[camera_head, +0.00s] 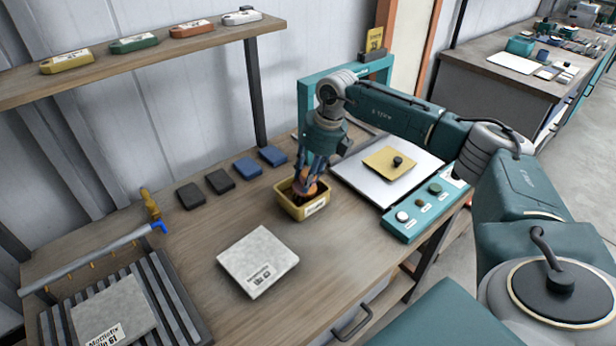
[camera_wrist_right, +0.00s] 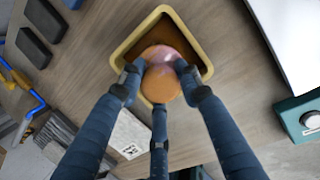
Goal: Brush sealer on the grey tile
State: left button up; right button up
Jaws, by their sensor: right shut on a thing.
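My right gripper (camera_head: 309,174) is shut on an orange-brown round-ended brush (camera_head: 306,186), which also shows between the blue fingers in the right wrist view (camera_wrist_right: 161,80). The brush's lower end is at the yellow tub (camera_head: 303,207), inside its rim; the wrist view also shows the tub (camera_wrist_right: 196,36), with brown inside. Whether the brush touches the bottom is hidden. A light grey tile (camera_head: 257,259) with a printed label lies flat on the bench, left of and nearer than the tub. Another grey tile (camera_head: 112,306) lies on a slatted rack at the lower left. My left gripper is not in view.
Dark and blue blocks (camera_head: 219,181) line the back of the bench. Bare wood surrounds the tile.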

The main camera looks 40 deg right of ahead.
jog(key=shift+w+a+r+p+v, duration=0.1)
jog(key=shift+w+a+p+v, duration=0.15)
jog(key=shift+p+v, duration=1.05)
jog(key=shift+w+a+r+p+v, duration=0.15)
jog(key=shift+w+p+v, duration=0.4)
jog(key=shift+v, duration=1.2)
jog(key=shift+w+a+p+v, duration=0.1)
jog(key=shift+a+p+v, duration=0.15)
jog(key=shift+p+v, duration=1.15)
jog(key=shift+r, duration=0.1)
